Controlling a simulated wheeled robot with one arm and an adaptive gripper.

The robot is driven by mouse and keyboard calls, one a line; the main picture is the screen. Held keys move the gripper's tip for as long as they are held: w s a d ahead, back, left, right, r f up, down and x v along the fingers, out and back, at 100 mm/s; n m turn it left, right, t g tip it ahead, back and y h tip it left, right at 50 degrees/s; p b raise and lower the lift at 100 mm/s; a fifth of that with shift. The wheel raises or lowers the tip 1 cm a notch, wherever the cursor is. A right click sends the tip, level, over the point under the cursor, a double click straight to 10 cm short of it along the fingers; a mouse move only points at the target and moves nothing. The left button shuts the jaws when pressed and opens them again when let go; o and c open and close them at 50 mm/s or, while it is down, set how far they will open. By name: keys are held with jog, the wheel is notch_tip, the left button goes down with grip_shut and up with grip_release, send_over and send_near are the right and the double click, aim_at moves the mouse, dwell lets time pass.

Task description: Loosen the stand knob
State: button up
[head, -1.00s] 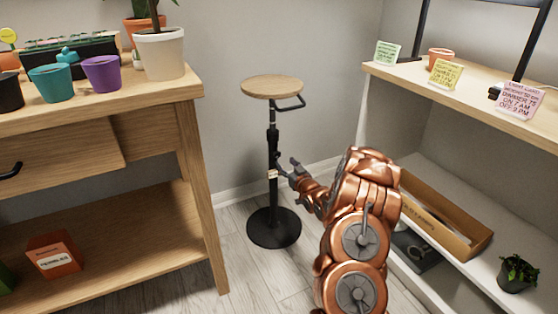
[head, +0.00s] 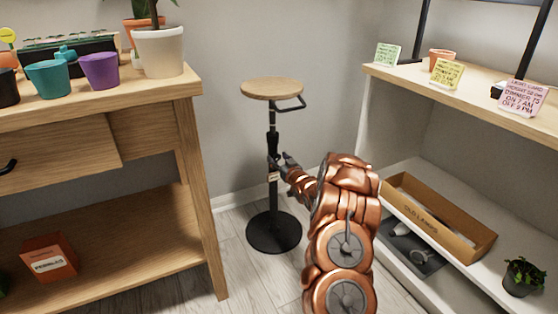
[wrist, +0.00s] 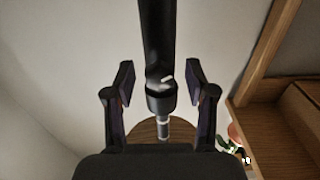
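The plant stand (head: 272,88) has a round wooden top, a dark post and a round black base on the floor. A black collar (head: 272,132) sits on the upper post. It also shows in the wrist view (wrist: 161,103), with a thinner rod leaving it towards the wooden top. A small pale mark shows on the post beside the collar; I cannot clearly make out the knob. My gripper (head: 287,163) is at the post below the collar. In the wrist view my gripper (wrist: 160,78) is open, its fingers on either side of the post, apart from it.
A wooden bench (head: 190,90) with pots stands at the left. A white shelf unit (head: 400,80) with note cards, an open cardboard box (head: 435,222) and a small plant (head: 522,275) stands at the right. Floor shows around the stand's base.

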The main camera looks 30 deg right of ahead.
grip_shut()
